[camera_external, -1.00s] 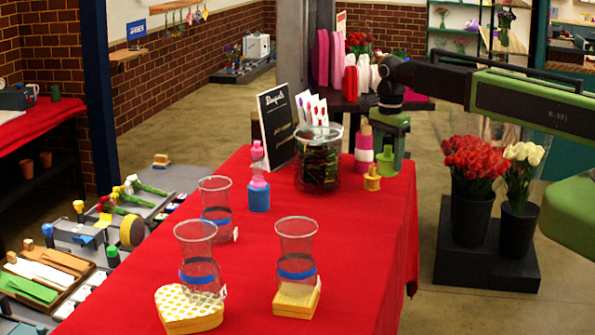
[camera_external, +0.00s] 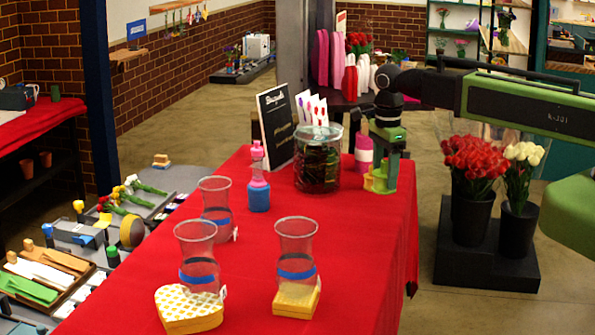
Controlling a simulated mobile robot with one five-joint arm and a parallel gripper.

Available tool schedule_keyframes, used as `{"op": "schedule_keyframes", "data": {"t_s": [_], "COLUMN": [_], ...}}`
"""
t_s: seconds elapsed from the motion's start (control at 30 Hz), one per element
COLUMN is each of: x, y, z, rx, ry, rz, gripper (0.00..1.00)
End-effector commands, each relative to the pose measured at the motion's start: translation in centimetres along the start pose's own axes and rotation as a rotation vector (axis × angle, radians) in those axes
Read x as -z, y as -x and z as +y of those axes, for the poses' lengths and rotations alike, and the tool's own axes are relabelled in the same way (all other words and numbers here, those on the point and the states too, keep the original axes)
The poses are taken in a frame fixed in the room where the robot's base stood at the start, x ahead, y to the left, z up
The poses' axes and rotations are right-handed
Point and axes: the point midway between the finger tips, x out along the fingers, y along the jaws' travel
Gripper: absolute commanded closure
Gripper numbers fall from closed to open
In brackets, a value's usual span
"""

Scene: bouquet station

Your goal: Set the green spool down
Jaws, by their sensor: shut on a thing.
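My gripper (camera_external: 388,160) points down over the right back edge of the red-covered table (camera_external: 350,240). It is shut on the green spool (camera_external: 381,179), which is small in the picture and partly hidden by the fingers. The spool is low, at about the height of the yellow spool (camera_external: 368,183) just left of it. I cannot tell whether the green spool touches the tabletop or the yellow spool. Pink spools (camera_external: 364,148) stand stacked just behind and left of my gripper.
A glass jar with dark contents (camera_external: 318,160) stands left of the spools, beside a black sign (camera_external: 276,122). A blue and pink stack (camera_external: 259,192) and several glass vases (camera_external: 296,245) stand nearer. The table's right front area is clear. Flower buckets (camera_external: 472,215) stand right of the table.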

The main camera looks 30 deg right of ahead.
Motion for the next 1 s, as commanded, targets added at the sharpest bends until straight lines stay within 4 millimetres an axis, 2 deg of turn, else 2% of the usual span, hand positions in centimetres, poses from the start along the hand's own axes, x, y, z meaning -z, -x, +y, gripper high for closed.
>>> {"op": "schedule_keyframes", "data": {"t_s": [0.03, 0.1, 0.23, 0.33, 0.47, 0.57, 0.8, 1.0], "x": [-1.4, -3.3, -6.1, -7.3, -7.6, -8.5, -14.4, -18.0], "y": [0.1, 0.1, 0.2, 0.2, 0.1, -0.8, -5.0, -6.9], "z": [2.0, 4.3, 7.1, 8.0, 8.3, 8.5, 10.4, 11.7], "rx": [0.0, 0.0, 0.0, 0.0, 0.0, 0.0, 0.0, 0.0], "ry": [0.023, 0.067, 0.14, 0.166, 0.173, 0.174, 0.177, 0.174], "rz": [0.0, 0.0, 0.0, 0.0, 0.0, 0.0, 0.0, 0.0], "gripper": [0.85, 0.85, 0.85, 0.85, 0.85, 0.85, 0.85, 0.85]}}
